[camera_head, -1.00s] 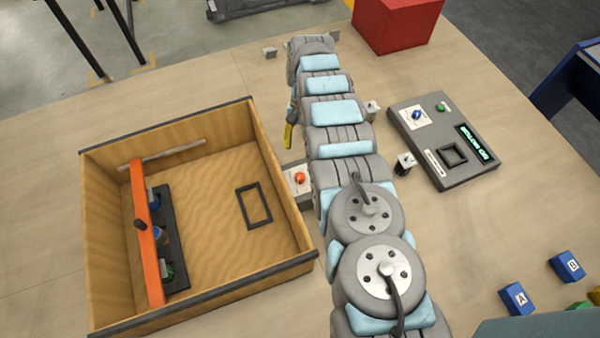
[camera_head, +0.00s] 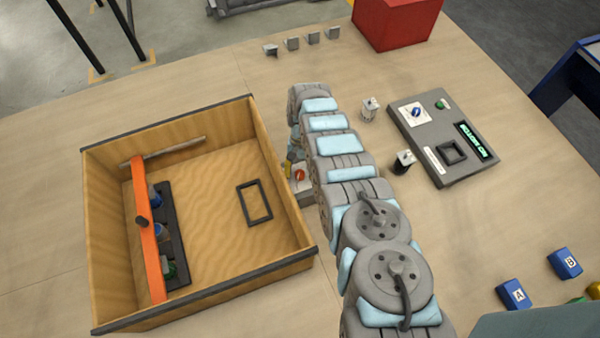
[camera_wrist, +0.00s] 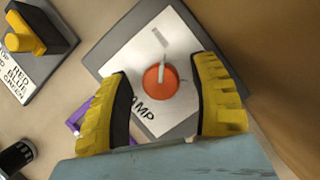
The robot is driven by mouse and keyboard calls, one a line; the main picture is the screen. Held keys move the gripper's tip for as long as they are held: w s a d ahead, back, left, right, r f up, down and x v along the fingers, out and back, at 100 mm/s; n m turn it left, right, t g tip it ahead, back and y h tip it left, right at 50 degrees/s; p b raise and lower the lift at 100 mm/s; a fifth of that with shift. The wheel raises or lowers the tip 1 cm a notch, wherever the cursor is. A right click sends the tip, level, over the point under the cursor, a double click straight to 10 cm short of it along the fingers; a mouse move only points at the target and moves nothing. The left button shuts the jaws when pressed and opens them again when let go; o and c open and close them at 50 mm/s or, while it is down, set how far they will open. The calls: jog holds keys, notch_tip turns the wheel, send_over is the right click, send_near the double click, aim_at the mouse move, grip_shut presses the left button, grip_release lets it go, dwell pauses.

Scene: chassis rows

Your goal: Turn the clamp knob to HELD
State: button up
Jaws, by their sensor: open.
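The clamp knob (camera_wrist: 160,82) is a round orange-red knob with a pale pointer bar, on a white plate with partly covered lettering ending in "AMP". In the wrist view its bar points roughly up, towards a small grey mark on the plate. In the head view the knob (camera_head: 299,175) sits just right of the wooden box, partly beside my arm. My gripper (camera_wrist: 163,68) is open, with one yellow ribbed finger on each side of the knob and gaps between. I cannot tell how high the fingertips are. In the head view my arm mostly hides the gripper.
The wooden box (camera_head: 283,190) has a wall close to the knob; an orange bar (camera_head: 148,230) crosses inside it. A yellow knob (camera_wrist: 25,38) on a labelled plate and a black cylinder (camera_wrist: 15,157) are nearby. A grey control panel (camera_head: 440,138) stands to the right.

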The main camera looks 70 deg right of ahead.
dwell(0.3)
jog(key=shift+f, duration=0.1)
grip_shut()
